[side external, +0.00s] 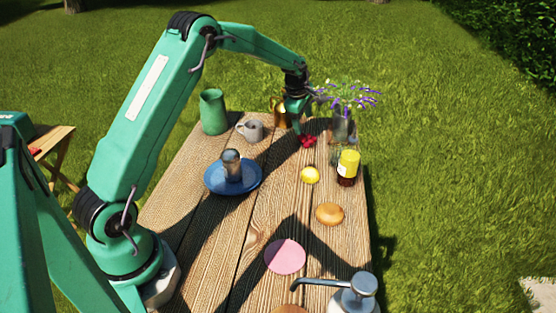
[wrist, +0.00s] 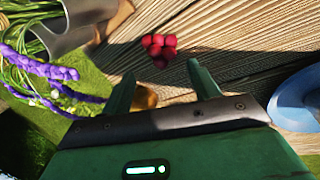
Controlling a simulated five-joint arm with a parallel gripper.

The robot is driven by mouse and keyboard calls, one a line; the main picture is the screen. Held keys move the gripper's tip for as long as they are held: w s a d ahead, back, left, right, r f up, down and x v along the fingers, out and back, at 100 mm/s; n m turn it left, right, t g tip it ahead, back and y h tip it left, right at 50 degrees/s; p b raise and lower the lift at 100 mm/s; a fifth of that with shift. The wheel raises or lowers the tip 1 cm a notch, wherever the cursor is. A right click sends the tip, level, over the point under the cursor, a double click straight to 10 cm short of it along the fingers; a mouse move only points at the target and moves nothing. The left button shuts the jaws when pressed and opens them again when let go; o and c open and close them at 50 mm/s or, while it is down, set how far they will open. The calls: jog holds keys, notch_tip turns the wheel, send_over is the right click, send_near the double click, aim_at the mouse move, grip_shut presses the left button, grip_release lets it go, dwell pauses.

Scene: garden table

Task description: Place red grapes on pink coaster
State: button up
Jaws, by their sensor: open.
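The red grapes (side external: 308,141) lie in a small cluster on the far part of the wooden table. They also show in the wrist view (wrist: 159,48), just beyond the fingertips and between their lines. My gripper (side external: 297,128) is beside and slightly above the grapes in the side view. In the wrist view my gripper (wrist: 158,72) has its two green fingers spread with nothing between them. The pink coaster (side external: 285,257) is a flat round disc near the front of the table, with nothing on it. It is not in the wrist view.
A vase with purple flowers (side external: 342,128) stands right of my gripper. A grey mug (side external: 251,130), green pitcher (side external: 213,112) and blue plate (side external: 212,185) are to the left. A yellow-capped jar (side external: 348,165), lemon (side external: 310,175), bun (side external: 329,214) and pump dispenser (side external: 355,297) line the right side.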

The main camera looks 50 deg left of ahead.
aim_at(305, 136)
jog(key=shift+x, duration=1.05)
jog(key=shift+f, duration=0.1)
jog(key=shift+x, duration=2.5)
jog(key=shift+s+d, duration=0.1)
jog(key=c, duration=0.9)
jog(key=shift+o, duration=0.2)
notch_tip(305, 136, up, 10)
